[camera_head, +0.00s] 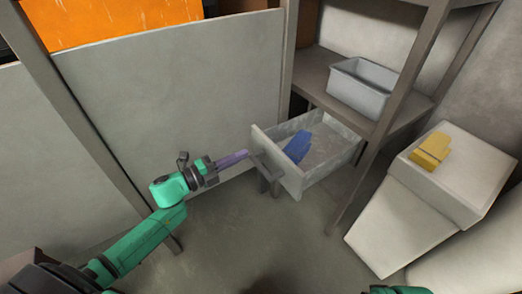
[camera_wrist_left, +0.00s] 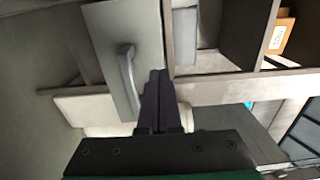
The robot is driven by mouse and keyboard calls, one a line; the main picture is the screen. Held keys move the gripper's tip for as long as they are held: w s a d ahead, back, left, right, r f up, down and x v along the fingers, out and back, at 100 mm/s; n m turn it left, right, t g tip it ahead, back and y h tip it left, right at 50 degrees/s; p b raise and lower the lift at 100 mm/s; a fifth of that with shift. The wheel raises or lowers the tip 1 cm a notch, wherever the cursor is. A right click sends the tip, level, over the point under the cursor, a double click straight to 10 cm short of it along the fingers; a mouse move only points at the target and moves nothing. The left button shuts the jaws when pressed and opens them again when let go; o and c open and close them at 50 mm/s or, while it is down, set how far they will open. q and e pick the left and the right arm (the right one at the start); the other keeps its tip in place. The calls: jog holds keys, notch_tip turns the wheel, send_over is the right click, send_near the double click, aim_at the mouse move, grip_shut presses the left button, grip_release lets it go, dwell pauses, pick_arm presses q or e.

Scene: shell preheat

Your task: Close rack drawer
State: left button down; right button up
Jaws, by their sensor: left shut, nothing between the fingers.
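The rack drawer (camera_head: 330,158) is pulled out from the lower part of the rack, and its open top shows a blue item (camera_head: 298,146) inside. Its grey front panel (camera_head: 276,160) carries a bar handle (camera_head: 266,176). My left gripper (camera_head: 246,153) is shut and empty, its purple fingers pointing at the front panel close to its left edge. Whether they touch it, I cannot tell. In the left wrist view the shut fingers (camera_wrist_left: 158,74) lie just right of the handle (camera_wrist_left: 130,82), over the right edge of the front panel (camera_wrist_left: 115,35). My right gripper is not in view.
A grey bin (camera_head: 360,90) stands on the rack shelf above the drawer. A pale box (camera_head: 465,175) with a yellow item (camera_head: 431,150) on it stands to the right. Grey panels (camera_head: 180,85) line the left side. The floor (camera_head: 250,235) before the drawer is clear.

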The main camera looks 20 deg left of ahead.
aim_at(267, 143)
pick_arm(q)
jog(key=b+x, duration=0.1)
jog(key=x, duration=0.5)
jog(key=shift+w+d, duration=0.2)
jog(key=shift+w, duration=0.15)
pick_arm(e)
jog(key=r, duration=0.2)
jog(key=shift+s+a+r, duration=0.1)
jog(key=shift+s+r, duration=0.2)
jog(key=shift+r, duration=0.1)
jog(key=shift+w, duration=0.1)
